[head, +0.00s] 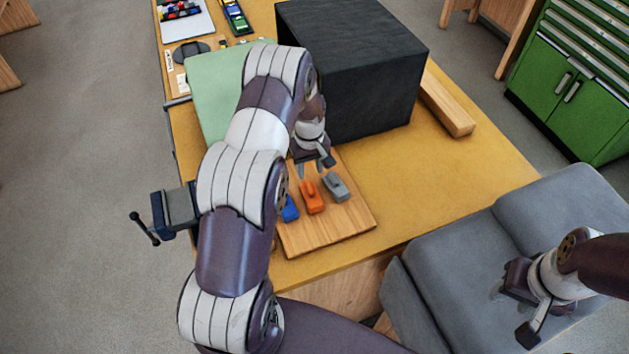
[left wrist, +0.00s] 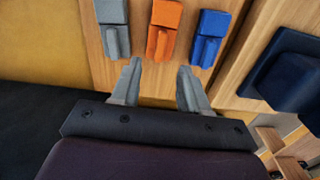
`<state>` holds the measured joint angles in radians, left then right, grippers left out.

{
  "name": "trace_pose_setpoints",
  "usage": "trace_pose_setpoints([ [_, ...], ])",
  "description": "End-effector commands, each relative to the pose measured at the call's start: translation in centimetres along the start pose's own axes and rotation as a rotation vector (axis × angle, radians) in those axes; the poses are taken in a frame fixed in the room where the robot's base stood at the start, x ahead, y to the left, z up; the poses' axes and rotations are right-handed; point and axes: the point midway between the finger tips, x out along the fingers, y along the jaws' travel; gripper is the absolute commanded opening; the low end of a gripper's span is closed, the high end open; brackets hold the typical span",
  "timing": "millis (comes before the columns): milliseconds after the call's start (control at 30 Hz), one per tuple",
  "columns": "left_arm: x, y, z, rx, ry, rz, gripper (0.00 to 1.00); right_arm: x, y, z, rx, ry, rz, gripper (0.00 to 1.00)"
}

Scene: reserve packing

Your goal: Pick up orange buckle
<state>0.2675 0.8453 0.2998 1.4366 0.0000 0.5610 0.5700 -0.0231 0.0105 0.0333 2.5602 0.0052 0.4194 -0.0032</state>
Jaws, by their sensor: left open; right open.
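The orange buckle (head: 312,196) lies on a wooden board (head: 335,233) on the table, between a blue buckle (head: 290,209) and a grey buckle (head: 335,187). My left gripper (head: 308,170) is just beyond the orange buckle in the head view, open and empty. In the left wrist view the orange buckle (left wrist: 163,30) sits ahead of the open fingers of my left gripper (left wrist: 158,85), roughly centred between them and apart from them. My right gripper (head: 512,315) is at the lower right, over the grey padded seat, open; its fingers are partly hard to make out.
A large black box (head: 360,70) stands right behind the board. A wooden bar (head: 447,103) lies to its right. A green mat (head: 215,95) is at the left, and a vise (head: 175,210) is on the left edge. The table right of the board is clear.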

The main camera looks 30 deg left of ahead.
Motion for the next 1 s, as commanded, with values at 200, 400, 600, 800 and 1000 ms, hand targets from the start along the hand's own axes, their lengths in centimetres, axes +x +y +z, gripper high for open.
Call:
trace_pose_setpoints([
  [200, 2.9, 0.0, 0.0, 0.001, 0.000, 0.000, 0.45, -1.7, 0.0, -0.2, 0.000, 0.000, 0.000, 0.43],
  [400, 5.5, 0.2, -0.3, 0.001, -0.003, -0.002, 0.45, -4.5, 0.0, -0.6, 0.000, 0.000, 0.000, 0.43],
  [600, 8.2, 0.2, -0.5, 0.001, 0.001, 0.001, 0.45, -5.0, 0.0, -0.6, 0.000, 0.000, 0.000, 0.43],
  [800, 8.3, 0.3, -0.5, 0.001, 0.002, 0.001, 0.41, -4.8, 0.0, -0.6, 0.000, 0.000, 0.000, 0.43],
  [1000, 8.3, 0.3, -0.5, 0.001, 0.001, 0.001, 0.00, -4.8, 0.0, -0.6, 0.000, 0.000, 0.000, 0.43],
])
